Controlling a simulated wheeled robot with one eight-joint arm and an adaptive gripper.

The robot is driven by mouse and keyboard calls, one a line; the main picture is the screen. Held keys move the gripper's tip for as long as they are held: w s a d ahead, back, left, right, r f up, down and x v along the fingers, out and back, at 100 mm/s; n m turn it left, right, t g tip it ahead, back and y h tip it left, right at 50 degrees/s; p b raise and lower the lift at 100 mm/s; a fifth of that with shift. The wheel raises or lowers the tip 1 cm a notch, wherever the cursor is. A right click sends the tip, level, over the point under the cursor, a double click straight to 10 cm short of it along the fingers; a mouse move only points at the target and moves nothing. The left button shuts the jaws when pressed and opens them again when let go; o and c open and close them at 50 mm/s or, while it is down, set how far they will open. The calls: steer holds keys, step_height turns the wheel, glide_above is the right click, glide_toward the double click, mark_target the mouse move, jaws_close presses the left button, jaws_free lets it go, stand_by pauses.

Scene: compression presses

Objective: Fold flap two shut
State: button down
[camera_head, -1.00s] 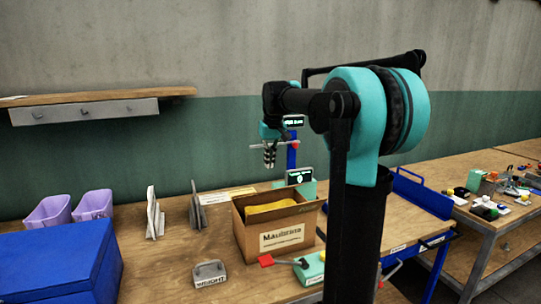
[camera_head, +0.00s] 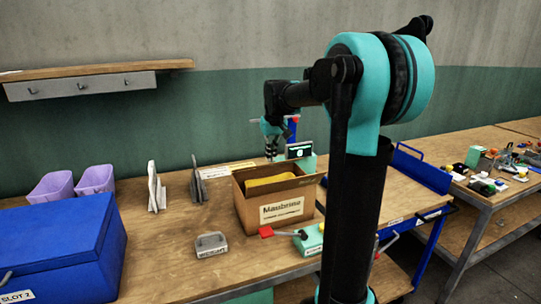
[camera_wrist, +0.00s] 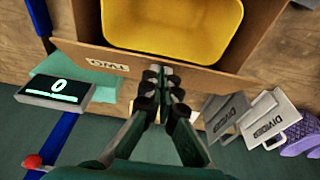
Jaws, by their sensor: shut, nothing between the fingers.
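The cardboard box (camera_head: 246,218) stands on the bench, open at the top, with a yellow item (camera_head: 270,182) inside. The yellow item (camera_wrist: 172,22) also shows in the wrist view. Flap two (camera_wrist: 150,62), marked TWO, runs along the box side nearest my fingers and is folded outward. My gripper (camera_wrist: 163,72) is shut and empty, with its fingertips at the outer edge of flap two. I cannot tell whether they touch it. In the head view my gripper (camera_head: 271,154) hangs behind the box, low near its far side; flap two is not clear there.
A teal device with a small display (camera_wrist: 58,92) stands beside the flap, and grey dividers (camera_wrist: 265,122) on the other side. A blue case (camera_head: 60,250) is at left.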

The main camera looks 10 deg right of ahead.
steer(key=shift+s+f+t, duration=0.2)
steer(key=shift+s+t, duration=0.05)
steer(key=shift+t, duration=0.05)
steer(key=shift+d, duration=0.1)
steer(key=shift+s+d+f+t+y, duration=0.15)
steer(key=shift+s+f+t, duration=0.35)
steer(key=shift+f, duration=0.25)
steer(key=shift+s+f+t+y, duration=0.1)
steer(key=shift+s+f+t, duration=0.4)
steer(key=shift+f, duration=0.3)
steer(key=shift+s+d+f+t+y, duration=0.15)
steer(key=shift+s+f+t, duration=0.2)
steer(key=shift+f+t, duration=0.35)
steer(key=shift+f, duration=0.1)
